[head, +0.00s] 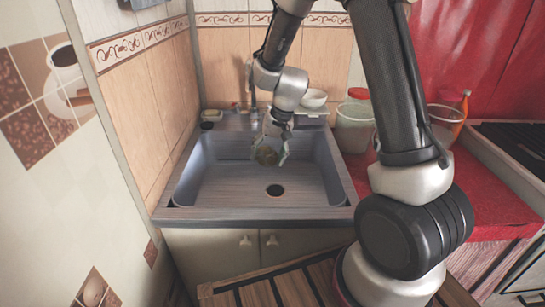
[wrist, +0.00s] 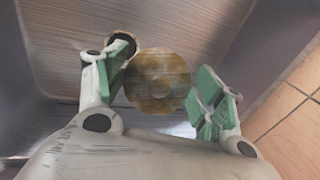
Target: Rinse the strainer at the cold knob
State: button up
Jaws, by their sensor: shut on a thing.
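The strainer (head: 266,155) is a small round brownish disc, held over the sink basin. It also shows between the fingers in the wrist view (wrist: 158,80), with a paler centre. My gripper (head: 270,150) is shut on it, with green-padded fingers on either side (wrist: 160,88). The sink (head: 220,188) is a grey basin with a dark round drain (head: 275,190) nearer the front than the strainer. The tap (head: 252,90) stands at the back, partly behind my arm. I cannot make out the cold knob.
White bowls (head: 313,99) stand at the back right of the sink. A clear container (head: 354,126) and an orange bottle (head: 460,112) stand on the red counter (head: 490,205). A tiled wall (head: 160,100) bounds the left. The basin's front is free.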

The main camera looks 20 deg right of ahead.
jog(key=w+a+f, duration=0.1)
jog(key=w+a, duration=0.1)
jog(key=w, duration=0.7)
jog(key=shift+a+f, duration=0.15)
jog(key=shift+f, duration=0.25)
jog(key=shift+w, duration=0.1)
jog(key=shift+w+d, duration=0.15)
jog(key=shift+d, duration=0.4)
jog(key=shift+a, duration=0.2)
jog(key=shift+a, duration=0.35)
jog(key=shift+d, duration=0.15)
jog(key=shift+d, duration=0.4)
jog(key=shift+a, duration=0.15)
dwell(0.3)
jog(key=shift+a, duration=0.4)
